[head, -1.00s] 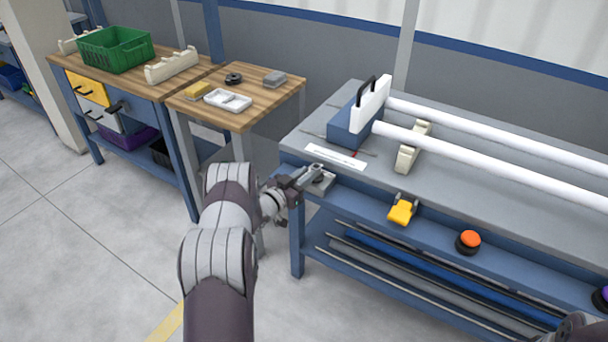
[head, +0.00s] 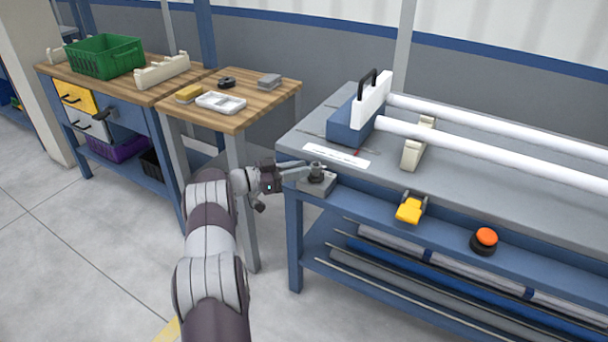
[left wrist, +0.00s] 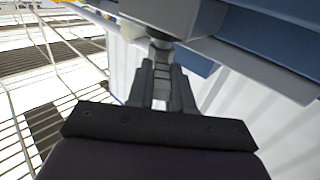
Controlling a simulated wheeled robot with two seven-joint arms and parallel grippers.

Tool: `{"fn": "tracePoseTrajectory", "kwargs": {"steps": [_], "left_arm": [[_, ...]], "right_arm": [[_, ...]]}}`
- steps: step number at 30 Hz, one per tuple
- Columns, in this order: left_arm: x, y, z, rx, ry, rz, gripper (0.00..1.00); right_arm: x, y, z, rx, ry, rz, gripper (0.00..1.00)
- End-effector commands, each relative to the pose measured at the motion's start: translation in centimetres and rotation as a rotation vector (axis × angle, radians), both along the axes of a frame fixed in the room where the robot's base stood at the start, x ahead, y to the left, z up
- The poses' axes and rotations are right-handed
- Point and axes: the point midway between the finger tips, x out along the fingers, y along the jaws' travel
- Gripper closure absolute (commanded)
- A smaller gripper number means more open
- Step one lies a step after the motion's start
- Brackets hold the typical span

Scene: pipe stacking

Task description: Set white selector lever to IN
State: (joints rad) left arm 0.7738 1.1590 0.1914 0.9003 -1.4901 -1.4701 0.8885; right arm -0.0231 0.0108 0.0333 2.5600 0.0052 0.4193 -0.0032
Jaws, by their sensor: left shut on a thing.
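The selector is a small grey box (head: 318,184) with a short upright post (head: 316,170), at the left front corner of the grey-topped bench. My left gripper (head: 305,172) reaches it from the left and is shut on the selector lever at the post. The fingers cover much of the lever, and I cannot make out its white colour or any IN marking. In the left wrist view, the fingers (left wrist: 162,88) close around a narrow grey piece below a round grey part (left wrist: 162,38). My right gripper is in neither view.
A blue block with a white plate (head: 372,105) and long white pipes (head: 460,150) occupy the bench top (head: 300,140). A yellow pedal-like part (head: 410,208) and an orange button (head: 486,237) are along its front. A wooden table (head: 250,110) stands left.

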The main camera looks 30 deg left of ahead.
Motion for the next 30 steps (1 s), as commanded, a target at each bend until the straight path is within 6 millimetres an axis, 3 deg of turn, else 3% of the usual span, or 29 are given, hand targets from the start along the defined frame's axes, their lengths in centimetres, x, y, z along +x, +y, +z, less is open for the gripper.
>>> {"fn": "tracePoseTrajectory", "kwargs": {"steps": [12, 13, 14, 15, 24, 30], "left_arm": [[-0.1, 0.1, 0.0, 0.001, -0.001, -0.006, 1.0], [-0.1, 0.1, 0.0, 0.001, -0.001, -0.006, 0.7], [-0.1, 0.1, 0.0, 0.001, -0.001, -0.006, 0.6], [-0.1, 0.1, 0.0, 0.001, -0.001, -0.006, 0.58], [-0.4, 0.4, 0.1, 0.0, -0.001, -0.004, 0.58], [-3.7, 3.2, 0.1, 0.002, -0.001, 0.0, 0.58]], "right_arm": [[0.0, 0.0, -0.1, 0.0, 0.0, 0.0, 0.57], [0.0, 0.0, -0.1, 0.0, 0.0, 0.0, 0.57], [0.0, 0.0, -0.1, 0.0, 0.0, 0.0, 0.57], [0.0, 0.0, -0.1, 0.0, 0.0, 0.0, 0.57], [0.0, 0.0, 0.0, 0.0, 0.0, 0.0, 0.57], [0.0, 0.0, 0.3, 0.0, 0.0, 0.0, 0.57]]}}
